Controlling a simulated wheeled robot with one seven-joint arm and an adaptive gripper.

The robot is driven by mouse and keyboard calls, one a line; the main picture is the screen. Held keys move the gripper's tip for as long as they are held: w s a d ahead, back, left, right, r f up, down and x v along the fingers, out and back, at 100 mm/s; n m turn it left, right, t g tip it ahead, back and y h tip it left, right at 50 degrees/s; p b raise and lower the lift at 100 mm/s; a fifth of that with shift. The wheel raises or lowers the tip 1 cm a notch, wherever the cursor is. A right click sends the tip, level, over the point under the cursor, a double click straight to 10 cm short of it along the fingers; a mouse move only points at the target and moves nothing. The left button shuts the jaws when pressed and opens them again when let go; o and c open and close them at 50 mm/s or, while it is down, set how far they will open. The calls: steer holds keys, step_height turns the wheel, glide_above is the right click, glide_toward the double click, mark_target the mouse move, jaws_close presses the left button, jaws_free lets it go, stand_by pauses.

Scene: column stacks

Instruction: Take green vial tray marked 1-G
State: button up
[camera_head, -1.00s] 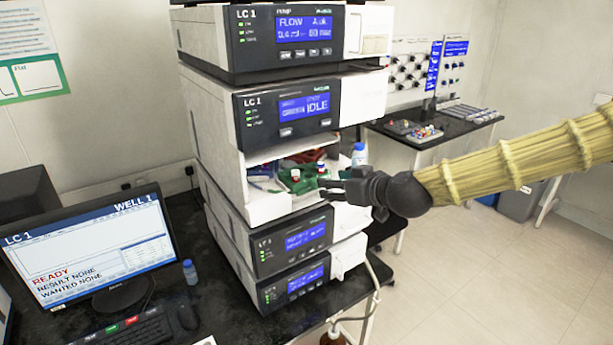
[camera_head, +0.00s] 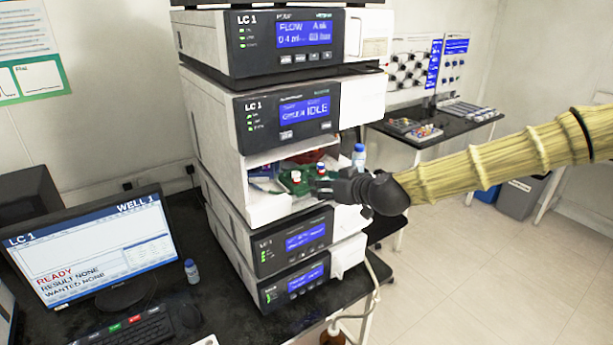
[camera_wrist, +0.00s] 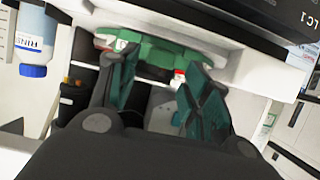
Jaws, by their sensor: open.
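The green vial tray (camera_head: 301,184) sits inside the open bay of the LC 1 stack, with white- and red-capped vials on it. Its marking cannot be read. In the wrist view the green tray (camera_wrist: 170,53) lies just beyond and between my fingers. My gripper (camera_head: 318,189) is at the right side of the bay opening, fingers pointing in. In the wrist view my gripper (camera_wrist: 155,85) is open, one finger on each side, with no tray clearly between the fingertips. A red item (camera_head: 309,156) lies deeper in the bay.
The LC 1 module (camera_head: 290,116) above the bay reads IDLE. A blue-capped bottle (camera_head: 359,157) stands right of the bay; a rinse bottle (camera_wrist: 36,45) shows at left in the wrist view. A monitor (camera_head: 95,250) stands at left. A bench (camera_head: 450,128) with racks is behind.

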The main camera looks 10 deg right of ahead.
steer(key=shift+p+x, duration=0.75)
steer(key=shift+x, duration=1)
steer(key=shift+d, duration=0.1)
steer(key=c, duration=1)
